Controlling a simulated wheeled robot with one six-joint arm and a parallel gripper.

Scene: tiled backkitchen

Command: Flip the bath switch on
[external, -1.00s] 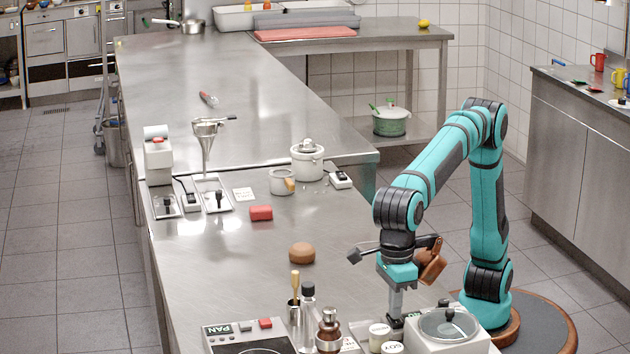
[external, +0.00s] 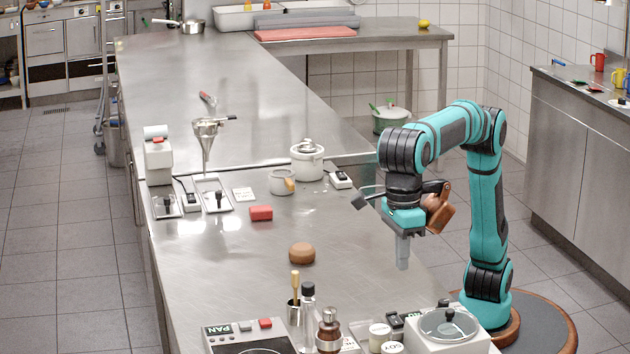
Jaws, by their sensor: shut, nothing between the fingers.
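My gripper (external: 403,264) is shut and empty, pointing down above the right edge of the steel counter. Below it, a small black switch (external: 396,321) sits at the front right of the counter, just left of a white appliance (external: 448,325) with a round glass lid, which looks like the bath. Its label and on or off position are too small to read. My gripper is clear of this switch. Another white and black switch block (external: 340,180) stands beside a white lidded pot (external: 307,160), farther back.
A brown bun (external: 302,253) and red block (external: 261,213) lie mid-counter. The counter between the bun and my gripper is clear.

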